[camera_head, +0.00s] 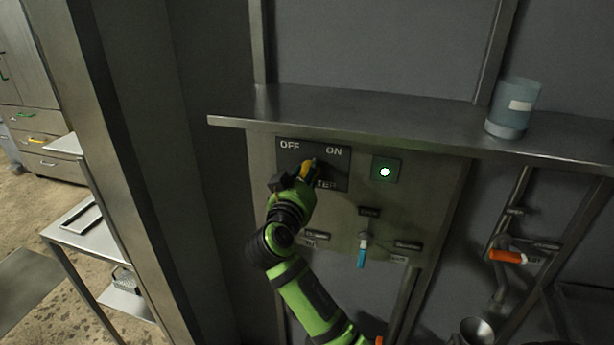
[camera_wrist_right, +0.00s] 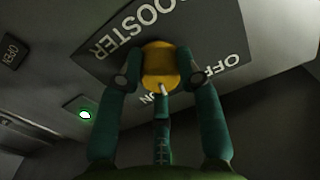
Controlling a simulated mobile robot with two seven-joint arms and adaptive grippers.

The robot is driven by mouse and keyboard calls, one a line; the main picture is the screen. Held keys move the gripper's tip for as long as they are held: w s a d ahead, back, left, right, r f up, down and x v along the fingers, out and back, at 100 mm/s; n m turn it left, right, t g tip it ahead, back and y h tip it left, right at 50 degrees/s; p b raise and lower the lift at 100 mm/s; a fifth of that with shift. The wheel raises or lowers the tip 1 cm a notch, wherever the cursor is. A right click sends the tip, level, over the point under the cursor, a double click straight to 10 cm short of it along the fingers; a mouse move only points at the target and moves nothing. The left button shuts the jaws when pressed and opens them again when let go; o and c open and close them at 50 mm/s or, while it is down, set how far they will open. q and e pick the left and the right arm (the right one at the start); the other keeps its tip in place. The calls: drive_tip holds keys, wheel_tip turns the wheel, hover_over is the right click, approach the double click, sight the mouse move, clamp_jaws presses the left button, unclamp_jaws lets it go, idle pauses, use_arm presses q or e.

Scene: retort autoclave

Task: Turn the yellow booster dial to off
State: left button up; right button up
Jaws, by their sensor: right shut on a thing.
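The yellow booster dial (camera_head: 308,167) sits on a dark plate (camera_head: 341,180) marked OFF at the left and ON at the right. My right gripper (camera_head: 304,173) is shut on the dial and hides part of it and of the lettering below. In the right wrist view, the two fingers grip the yellow dial (camera_wrist_right: 159,64) from both sides. Its white mark (camera_wrist_right: 163,88) points down in that view, between the OFF and ON labels and nearer ON, which is partly hidden. My left gripper is not in view.
A lit green lamp (camera_head: 385,172) is right of the plate. A steel shelf (camera_head: 400,125) juts out above, with a bluish canister (camera_head: 514,108) on it. Below are a blue-handled valve (camera_head: 361,257) and an orange-handled one (camera_head: 508,256). A post (camera_head: 110,150) stands left.

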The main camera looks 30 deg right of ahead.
drive_tip(key=n, duration=0.2)
drive_tip(key=r+n, duration=0.1)
drive_tip(key=n, duration=0.1)
drive_tip(key=shift+p, duration=0.4)
drive_tip(key=n+p, duration=0.1)
drive_tip(key=n, duration=0.4)
drive_tip(key=shift+p, duration=0.3)
drive_tip(key=o, duration=1.1)
drive_tip(key=shift+w, duration=0.1)
drive_tip(key=shift+o, duration=0.2)
drive_tip(key=shift+f, duration=0.25)
drive_tip(key=shift+a+f, duration=0.1)
drive_tip(key=v, duration=1.2)
